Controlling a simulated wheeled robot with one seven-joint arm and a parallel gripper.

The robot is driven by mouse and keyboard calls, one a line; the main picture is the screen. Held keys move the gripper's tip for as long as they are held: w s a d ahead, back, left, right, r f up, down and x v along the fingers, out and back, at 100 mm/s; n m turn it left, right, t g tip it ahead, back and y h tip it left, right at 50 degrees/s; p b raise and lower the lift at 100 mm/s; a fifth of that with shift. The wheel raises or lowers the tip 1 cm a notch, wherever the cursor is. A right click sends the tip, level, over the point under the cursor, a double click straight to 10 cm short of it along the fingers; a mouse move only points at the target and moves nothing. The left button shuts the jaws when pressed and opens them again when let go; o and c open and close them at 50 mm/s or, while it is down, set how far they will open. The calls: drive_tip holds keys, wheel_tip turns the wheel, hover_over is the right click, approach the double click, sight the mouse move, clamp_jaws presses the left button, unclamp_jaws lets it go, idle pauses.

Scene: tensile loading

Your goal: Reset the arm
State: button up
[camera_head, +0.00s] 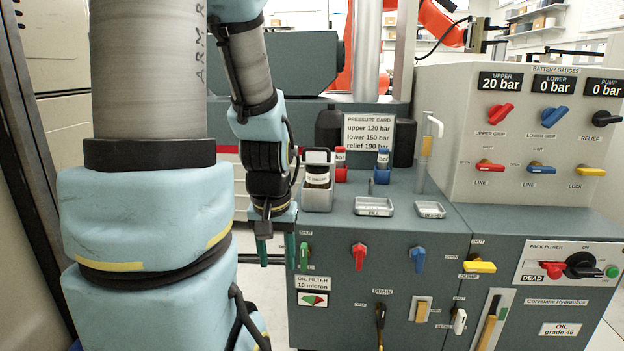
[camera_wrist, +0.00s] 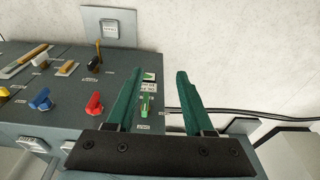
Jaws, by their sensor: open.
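My arm stands at the left of the head view, with its lower links large in front. My gripper (camera_head: 276,250) hangs below the wrist, to the left of the cabinet front and near the green valve handle (camera_head: 304,256). In the wrist view my gripper (camera_wrist: 158,100) shows two green fingers spread wide with nothing between them. There the green handle (camera_wrist: 146,104) appears beyond the fingers, close to the left one. I cannot tell how far the fingers are from the cabinet.
The grey cabinet (camera_head: 375,285) carries a red handle (camera_head: 359,257), a blue handle (camera_head: 417,259) and a yellow handle (camera_head: 479,266). On top are a container (camera_head: 317,185) and small trays (camera_head: 373,206). A gauge panel (camera_head: 540,130) stands at right. Black hoses (camera_wrist: 230,113) run along the wall.

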wheel_tip(320, 180, up, 32)
drive_tip(key=s+p, duration=0.1)
drive_tip(key=p, duration=2.9)
drive_tip(key=shift+s+f+p, duration=0.2)
drive_tip(key=shift+s+p, duration=0.05)
drive_tip(key=shift+p, duration=0.1)
